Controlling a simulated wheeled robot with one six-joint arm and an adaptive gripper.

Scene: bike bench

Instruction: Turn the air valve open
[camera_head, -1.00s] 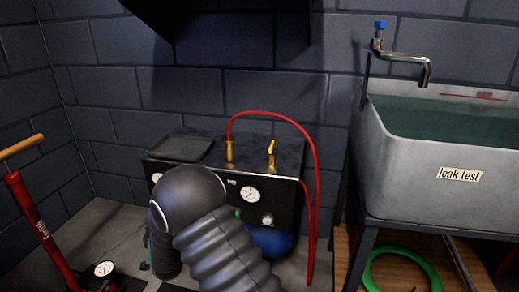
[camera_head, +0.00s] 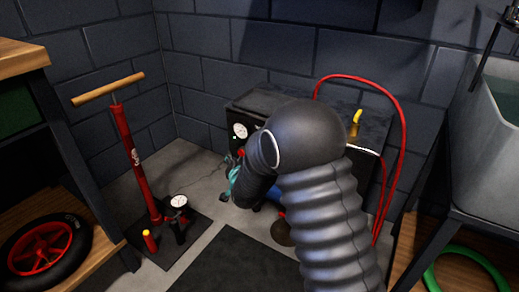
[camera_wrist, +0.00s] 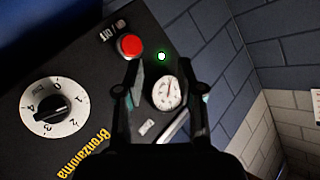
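The air valve (camera_head: 357,118), a small yellow lever on a brass fitting, stands on top of the black compressor unit (camera_head: 262,102) in the head view. The lever points upward, slightly tilted. My gripper (camera_head: 230,182) is left of and below it, in front of the unit and partly hidden by my arm. In the wrist view my gripper (camera_wrist: 161,75) is open, with nothing held between its fingers. The fingers face a black panel with a red button (camera_wrist: 130,46), a white gauge (camera_wrist: 167,92) and a dial (camera_wrist: 53,107). The valve is not visible in the wrist view.
A red hose (camera_head: 400,120) arcs over the unit's right side. A red floor pump (camera_head: 133,160) stands left, near a wooden bench with a wheel (camera_head: 42,252). A sink (camera_head: 488,150) is at right, with a green hose (camera_head: 465,268) below. A dark mat (camera_head: 235,268) lies in front.

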